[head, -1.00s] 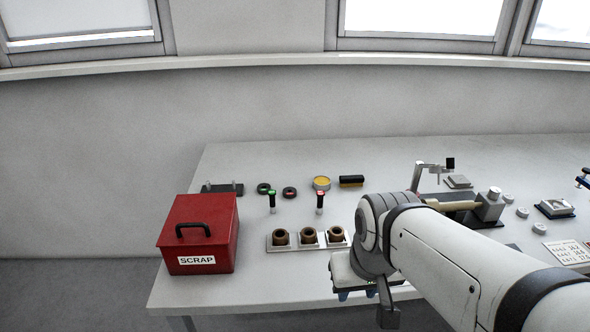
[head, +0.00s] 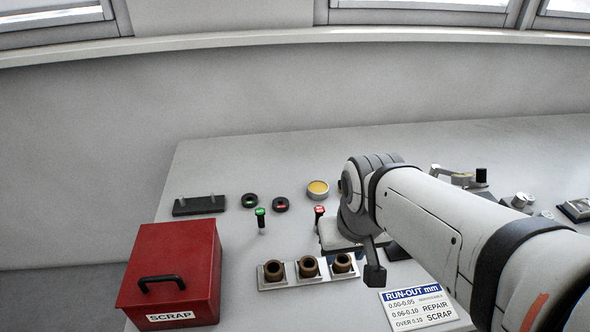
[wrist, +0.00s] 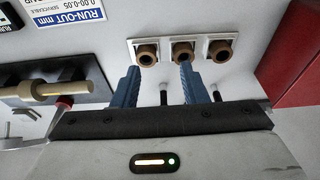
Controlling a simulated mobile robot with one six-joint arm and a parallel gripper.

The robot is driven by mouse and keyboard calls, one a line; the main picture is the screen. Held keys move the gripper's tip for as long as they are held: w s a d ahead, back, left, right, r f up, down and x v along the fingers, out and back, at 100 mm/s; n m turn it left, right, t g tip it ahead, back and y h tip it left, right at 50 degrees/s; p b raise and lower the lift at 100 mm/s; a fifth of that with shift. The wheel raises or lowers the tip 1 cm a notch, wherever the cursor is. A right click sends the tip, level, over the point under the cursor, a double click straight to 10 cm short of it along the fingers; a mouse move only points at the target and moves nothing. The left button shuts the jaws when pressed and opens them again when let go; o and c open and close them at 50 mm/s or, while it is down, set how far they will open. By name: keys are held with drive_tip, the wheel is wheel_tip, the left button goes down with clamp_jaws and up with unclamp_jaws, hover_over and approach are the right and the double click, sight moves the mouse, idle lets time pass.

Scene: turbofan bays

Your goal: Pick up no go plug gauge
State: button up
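The no go plug gauge (head: 319,212), with a red top and dark shank, stands upright on the bench, just left of my arm. A similar green-topped plug gauge (head: 261,216) stands to its left. My gripper (wrist: 159,75) shows in the wrist view with two blue fingers spread apart and nothing held. A dark upright shank (wrist: 163,92) shows between the fingers; its top is hidden by the gripper body, so I cannot tell its colour. Another dark shank shows by the right finger.
A tray (head: 264,286) with three brown bushings (head: 308,267) lies in front of the gauges. The red scrap box (head: 172,265) stands at the left. Behind are two dark rings (head: 250,201), a yellow-topped disc (head: 318,189) and a dark stand (head: 199,206). A run-out sign (head: 417,308) lies at right.

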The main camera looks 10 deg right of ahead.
drive_tip(key=shift+o, duration=0.5)
drive_tip(key=shift+w+r, duration=0.1)
drive_tip(key=shift+w, duration=0.15)
drive_tip(key=n+g+p, duration=0.3)
drive_tip(key=n+p, duration=0.1)
drive_tip(key=n, duration=0.5)
approach(320, 211)
drive_tip(key=f, duration=0.5)
drive_tip(key=shift+w+a+f, duration=0.2)
drive_tip(key=shift+w+f, duration=0.3)
drive_tip(key=shift+f, duration=0.5)
drive_tip(key=f, duration=0.6)
drive_tip(key=shift+s+d+f+p, duration=0.25)
drive_tip(key=shift+s+f+p, duration=0.05)
drive_tip(key=shift+f+p, duration=0.1)
drive_tip(key=shift+c, duration=0.3)
clamp_jaws()
